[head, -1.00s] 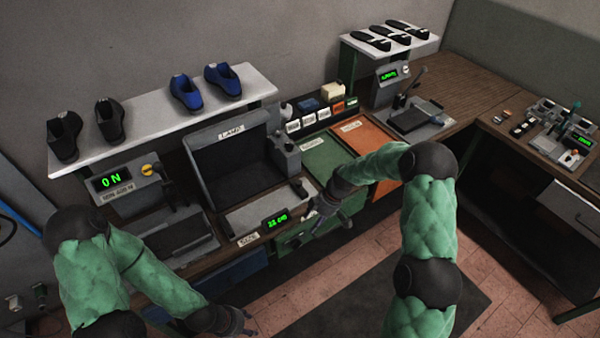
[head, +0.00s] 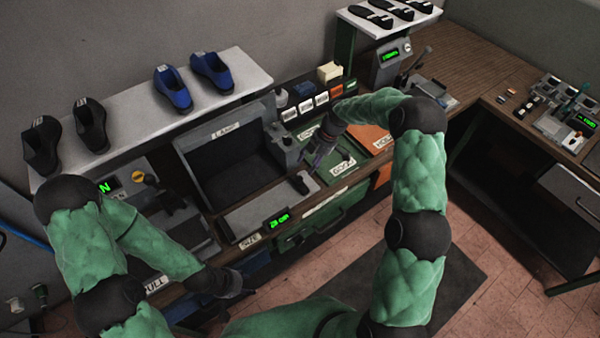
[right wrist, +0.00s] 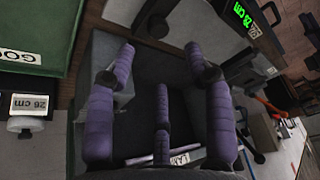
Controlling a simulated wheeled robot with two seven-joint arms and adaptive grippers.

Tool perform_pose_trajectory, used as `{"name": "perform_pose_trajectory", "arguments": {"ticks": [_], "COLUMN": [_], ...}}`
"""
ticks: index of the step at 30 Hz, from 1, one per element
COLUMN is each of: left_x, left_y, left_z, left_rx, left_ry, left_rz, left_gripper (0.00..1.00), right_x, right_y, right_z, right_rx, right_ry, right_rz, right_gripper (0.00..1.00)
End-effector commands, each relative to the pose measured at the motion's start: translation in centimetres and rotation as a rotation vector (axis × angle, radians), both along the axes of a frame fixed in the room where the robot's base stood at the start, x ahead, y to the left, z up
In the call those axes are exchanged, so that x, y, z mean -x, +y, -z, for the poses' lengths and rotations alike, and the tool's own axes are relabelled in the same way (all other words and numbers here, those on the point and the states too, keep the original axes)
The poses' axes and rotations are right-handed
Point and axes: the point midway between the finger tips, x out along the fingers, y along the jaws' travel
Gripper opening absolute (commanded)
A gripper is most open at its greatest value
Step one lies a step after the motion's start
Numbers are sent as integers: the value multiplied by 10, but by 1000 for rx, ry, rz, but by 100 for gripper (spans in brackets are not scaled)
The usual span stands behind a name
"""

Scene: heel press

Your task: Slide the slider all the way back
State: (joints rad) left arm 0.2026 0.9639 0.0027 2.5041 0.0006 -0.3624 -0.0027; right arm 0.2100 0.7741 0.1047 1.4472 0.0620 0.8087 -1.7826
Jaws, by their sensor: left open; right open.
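The sizing unit is a pale grey plate (head: 255,208) with a green size display (head: 278,219) in front of a dark, open-fronted box labelled LAMP. A dark slider knob (head: 300,184) stands at the plate's right side; a dark knob also shows at the top of the right wrist view (right wrist: 152,18). My right gripper (head: 314,160) is open and empty, just behind and above the knob, apart from it as far as I can tell. Its purple fingers (right wrist: 160,50) are spread in the right wrist view. My left gripper (head: 238,284) is open, low at the bench's front edge.
The lamp box (head: 225,133) stands behind the plate. A green tray (head: 343,166) and orange tray (head: 372,138) lie to the right. A press unit (head: 165,215) is at left. Shoes stand on a shelf (head: 150,122) behind. The floor in front is clear.

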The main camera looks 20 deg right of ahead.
Motion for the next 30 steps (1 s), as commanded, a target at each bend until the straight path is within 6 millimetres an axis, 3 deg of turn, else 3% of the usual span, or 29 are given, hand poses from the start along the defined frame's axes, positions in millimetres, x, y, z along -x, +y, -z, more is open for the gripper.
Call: {"name": "perform_pose_trajectory", "arguments": {"ticks": [12,18,27,30], "left_x": [-1,-1,-1,-1], "left_y": [0,0,0,0], "left_z": [-8,-9,-8,-8], "left_rx": [0,0,0,0], "left_ry": [-1,-1,-1,-1], "left_rz": [0,0,0,0], "left_gripper": [48,48,48,48], "right_x": [0,-1,-1,-1], "right_y": [27,32,33,33], "right_z": [64,76,78,78], "right_rx": [-1,0,0,0], "right_ry": [3,1,-1,0], "right_rz": [-1,0,0,0], "right_gripper": [52,52,52,27]}}
